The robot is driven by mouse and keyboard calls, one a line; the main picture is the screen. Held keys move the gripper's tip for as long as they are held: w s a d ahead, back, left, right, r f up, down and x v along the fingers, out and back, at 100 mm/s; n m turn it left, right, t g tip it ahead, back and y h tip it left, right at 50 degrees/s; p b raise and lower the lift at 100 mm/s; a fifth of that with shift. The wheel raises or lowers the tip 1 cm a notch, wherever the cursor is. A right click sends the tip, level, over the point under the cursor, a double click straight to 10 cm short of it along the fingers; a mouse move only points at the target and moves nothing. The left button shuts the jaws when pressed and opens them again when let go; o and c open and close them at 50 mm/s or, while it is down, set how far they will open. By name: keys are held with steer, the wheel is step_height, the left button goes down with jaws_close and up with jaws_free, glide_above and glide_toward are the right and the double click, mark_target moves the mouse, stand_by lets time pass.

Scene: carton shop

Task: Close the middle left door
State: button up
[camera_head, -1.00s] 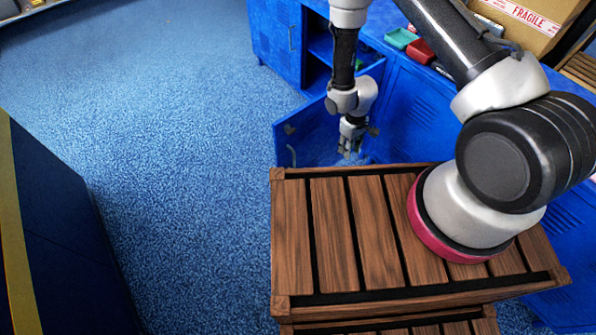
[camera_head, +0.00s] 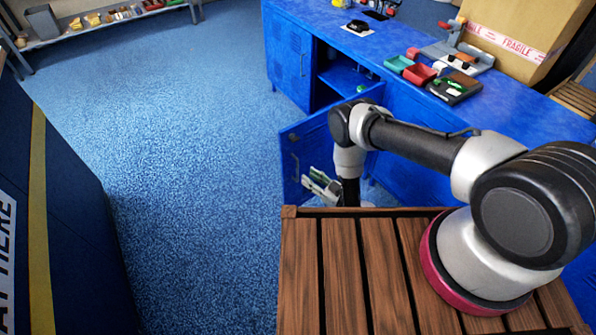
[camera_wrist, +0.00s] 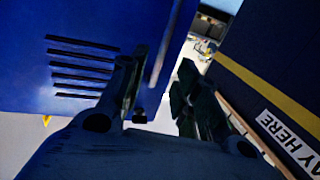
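The middle left door (camera_head: 308,150) of the blue cabinet stands open in the head view, swung out toward me with its handle at the left edge. Its vented blue face also fills the left of the wrist view (camera_wrist: 60,60). My gripper (camera_head: 320,187) is low in front of the door, partly hidden behind my own wrist and the slatted wooden top. In the wrist view my gripper (camera_wrist: 160,85) has its two fingers apart with nothing between them. The left finger overlaps the door's face; I cannot tell if it touches.
The cabinet top (camera_head: 350,45) carries red and green bins (camera_head: 419,74), a tool holder and a carton (camera_head: 525,35). The door left of the opening (camera_head: 289,62) is shut. The blue floor (camera_head: 190,150) is clear on the left, up to a dark bin with a yellow stripe (camera_head: 38,180).

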glide_above(297, 180)
steer(key=shift+w+d, duration=0.1)
steer(key=shift+w, duration=0.25)
jaws_close()
